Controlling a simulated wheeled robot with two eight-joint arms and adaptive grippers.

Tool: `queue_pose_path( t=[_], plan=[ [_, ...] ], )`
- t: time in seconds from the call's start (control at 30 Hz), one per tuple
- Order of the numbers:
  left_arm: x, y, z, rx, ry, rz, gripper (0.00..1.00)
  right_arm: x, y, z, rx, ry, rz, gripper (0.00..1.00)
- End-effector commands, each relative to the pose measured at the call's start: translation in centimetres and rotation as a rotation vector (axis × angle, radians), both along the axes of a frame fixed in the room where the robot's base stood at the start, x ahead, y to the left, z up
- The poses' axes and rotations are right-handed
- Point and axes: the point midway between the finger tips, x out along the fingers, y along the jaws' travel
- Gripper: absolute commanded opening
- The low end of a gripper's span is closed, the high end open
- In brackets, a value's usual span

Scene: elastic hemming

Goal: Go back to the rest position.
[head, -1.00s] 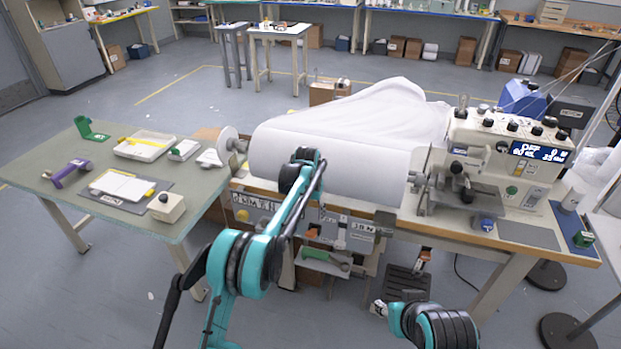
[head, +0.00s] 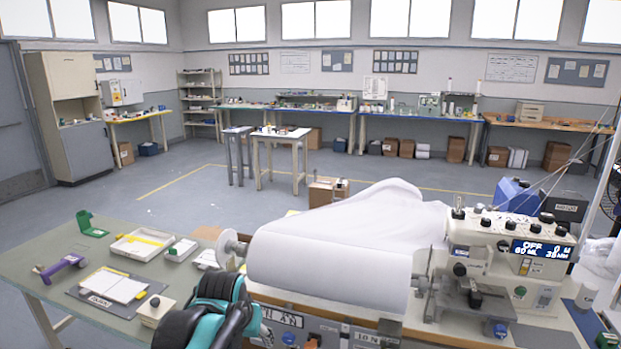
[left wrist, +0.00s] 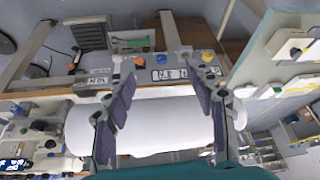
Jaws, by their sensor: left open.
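My left gripper (left wrist: 162,72) shows in the left wrist view with its two fingers spread wide and nothing between them. Beyond the fingers, the white fabric roll (left wrist: 165,128) lies across that view; I cannot judge the gap. In the head view, a black and teal part of my left arm (head: 215,312) rises from the bottom edge, in front of the left end of the white fabric roll (head: 335,265). The fingers are not clear there. My right gripper is in neither view now.
The sewing machine (head: 505,262) stands right of the roll. The green-topped table (head: 55,262) at left holds a purple tool (head: 60,265), an open white box (head: 143,243) and a pad with white sheets (head: 114,287).

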Motion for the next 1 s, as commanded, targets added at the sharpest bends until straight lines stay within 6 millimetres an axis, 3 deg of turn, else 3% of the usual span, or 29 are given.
queue_pose_path(
  t=[0.03, 0.2, 0.4, 0.6, 1.0],
  plan=[
    [-2.4, 0.8, -0.1, -0.002, -0.020, 0.014, 0.55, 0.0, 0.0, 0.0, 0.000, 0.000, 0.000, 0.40],
    [-9.2, 2.6, -1.4, -0.011, -0.089, 0.056, 0.55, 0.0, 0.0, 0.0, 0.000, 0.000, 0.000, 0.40],
    [-15.1, 4.0, -4.5, -0.018, -0.156, 0.096, 0.55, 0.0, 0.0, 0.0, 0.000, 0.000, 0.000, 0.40],
    [-17.6, 4.5, -6.5, -0.020, -0.189, 0.114, 0.55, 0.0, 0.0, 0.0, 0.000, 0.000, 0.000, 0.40],
    [-17.7, 4.5, -6.6, -0.020, -0.193, 0.116, 0.55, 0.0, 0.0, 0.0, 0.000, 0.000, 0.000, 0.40]
  ],
)
